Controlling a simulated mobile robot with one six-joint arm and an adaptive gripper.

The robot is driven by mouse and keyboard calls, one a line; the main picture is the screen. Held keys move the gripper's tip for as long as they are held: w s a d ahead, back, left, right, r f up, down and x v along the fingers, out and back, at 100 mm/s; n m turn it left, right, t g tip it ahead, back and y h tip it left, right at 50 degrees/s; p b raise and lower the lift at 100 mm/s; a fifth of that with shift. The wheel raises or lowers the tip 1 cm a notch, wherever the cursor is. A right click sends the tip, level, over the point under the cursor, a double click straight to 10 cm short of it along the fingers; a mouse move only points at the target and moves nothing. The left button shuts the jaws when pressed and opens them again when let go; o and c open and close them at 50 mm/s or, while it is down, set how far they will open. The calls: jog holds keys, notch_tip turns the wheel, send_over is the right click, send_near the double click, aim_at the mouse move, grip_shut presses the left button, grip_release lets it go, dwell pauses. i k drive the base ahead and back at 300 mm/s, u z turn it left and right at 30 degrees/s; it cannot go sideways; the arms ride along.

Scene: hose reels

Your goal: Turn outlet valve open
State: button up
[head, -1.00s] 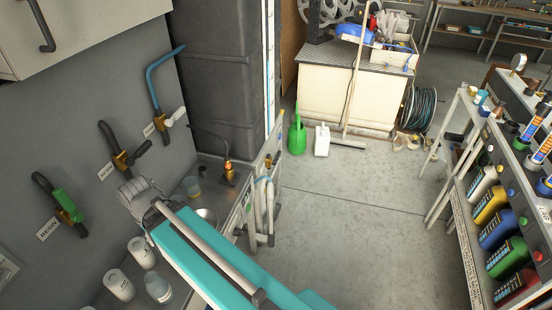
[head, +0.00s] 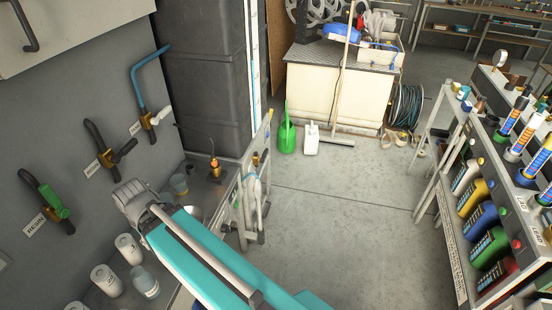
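Three pipe valves sit in a row on the grey wall at left. The nearest has a green handle (head: 55,203), the middle one a black handle (head: 124,151), and the farthest a white handle (head: 161,114) under a blue pipe. My teal arm reaches up from the bottom toward the bench, ending in a grey joint in this view. My gripper is not visible.
White canisters (head: 106,281) and a clear bottle (head: 145,282) stand on the bench below the valves. A shelf rack (head: 462,290) with coloured bottles is at right. A green watering can (head: 287,134) and white jug (head: 311,138) stand ahead. The middle floor is clear.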

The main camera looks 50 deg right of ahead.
aim_at(266, 153)
jog(key=k, duration=0.9)
jog(key=z, duration=1.25)
jog(key=i, duration=0.95)
jog(key=u, duration=0.05)
